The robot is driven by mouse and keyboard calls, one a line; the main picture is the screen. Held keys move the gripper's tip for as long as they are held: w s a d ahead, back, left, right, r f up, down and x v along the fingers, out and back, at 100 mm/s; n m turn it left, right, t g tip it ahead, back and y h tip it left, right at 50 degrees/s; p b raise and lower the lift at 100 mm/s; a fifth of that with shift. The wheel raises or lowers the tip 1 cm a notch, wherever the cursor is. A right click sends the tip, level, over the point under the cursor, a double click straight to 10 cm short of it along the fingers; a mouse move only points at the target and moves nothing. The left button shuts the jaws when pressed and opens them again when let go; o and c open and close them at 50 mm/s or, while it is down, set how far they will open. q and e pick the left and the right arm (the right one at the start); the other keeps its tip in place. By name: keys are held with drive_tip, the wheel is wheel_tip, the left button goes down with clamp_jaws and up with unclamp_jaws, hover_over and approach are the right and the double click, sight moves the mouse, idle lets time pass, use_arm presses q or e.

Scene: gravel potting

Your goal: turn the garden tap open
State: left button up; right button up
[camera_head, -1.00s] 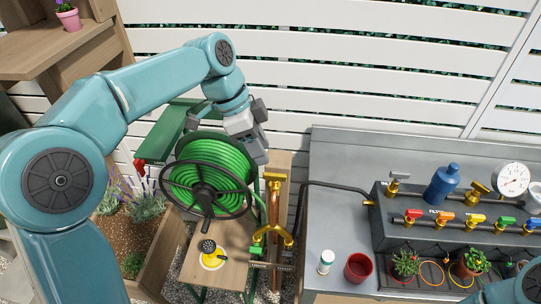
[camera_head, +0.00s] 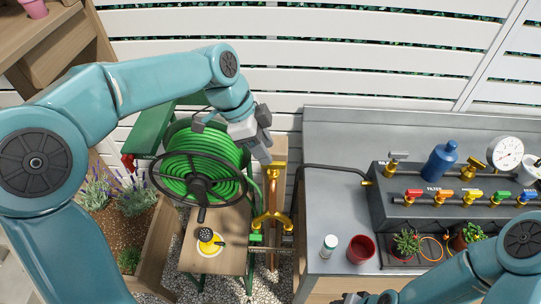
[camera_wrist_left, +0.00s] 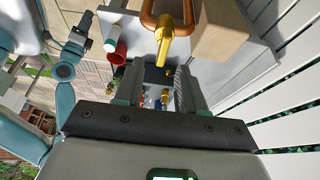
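A copper pipe (camera_head: 272,196) runs up a wooden post beside the bench. A brass tap fitting (camera_head: 275,168) sits at its top, and a forked brass piece (camera_head: 271,219) is lower down. My left gripper (camera_head: 264,154) is just above and left of the top fitting. In the left wrist view, its two fingers (camera_wrist_left: 158,88) stand apart with nothing held. The brass fitting (camera_wrist_left: 173,45) shows just beyond the fingertips there, and contact cannot be made out. My right arm enters at bottom right; its gripper (camera_head: 352,298) is cut off by the bottom edge.
A green hose reel (camera_head: 195,165) with a dark wheel stands close left of the post. The grey bench (camera_head: 325,200) is on the right, with a red cup (camera_head: 360,249), a white bottle (camera_head: 329,245), a blue bottle (camera_head: 440,161) and a valve manifold (camera_head: 420,202).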

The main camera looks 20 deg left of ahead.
sight(273, 167)
use_arm(q)
drive_tip(key=x, duration=0.4)
drive_tip(key=shift+w+a+f, duration=0.1)
drive_tip(key=shift+w, duration=0.1)
drive_tip(key=shift+f, duration=0.25)
drive_tip(key=shift+s, duration=0.1)
drive_tip(key=shift+f, duration=0.1)
clamp_jaws()
